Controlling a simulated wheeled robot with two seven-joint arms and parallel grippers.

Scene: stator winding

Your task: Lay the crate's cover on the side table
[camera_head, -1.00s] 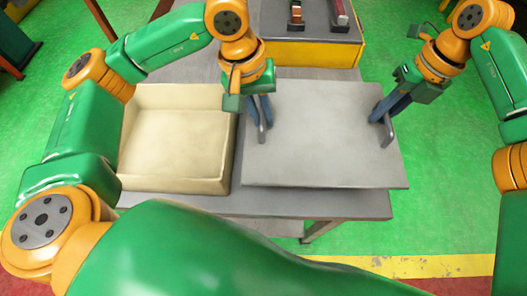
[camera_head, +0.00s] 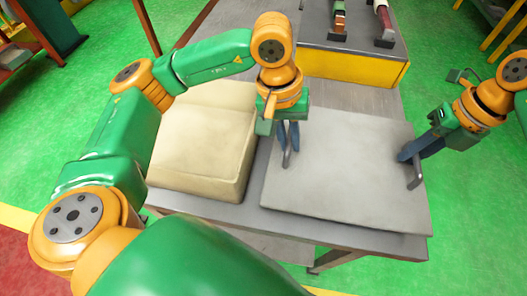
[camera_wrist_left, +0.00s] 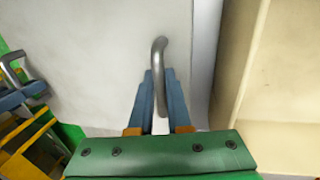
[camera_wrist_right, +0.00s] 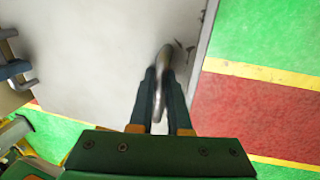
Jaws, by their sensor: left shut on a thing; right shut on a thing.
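The crate's cover (camera_head: 340,175) is a flat light grey plate with an upright handle near each side. It is over the right part of the grey table (camera_head: 240,213); I cannot tell whether it touches the top. My left gripper (camera_head: 287,150) is shut on the left handle (camera_wrist_left: 159,65). My right gripper (camera_head: 408,156) is shut on the right handle (camera_wrist_right: 164,65). The beige crate (camera_head: 200,130) stands on the table just left of the cover, with a narrow gap between.
A yellow-sided stand (camera_head: 350,66) with a grey top and a few small parts is behind the cover. The cover reaches the table's front and right edges. Green floor (camera_head: 470,215) is open to the right.

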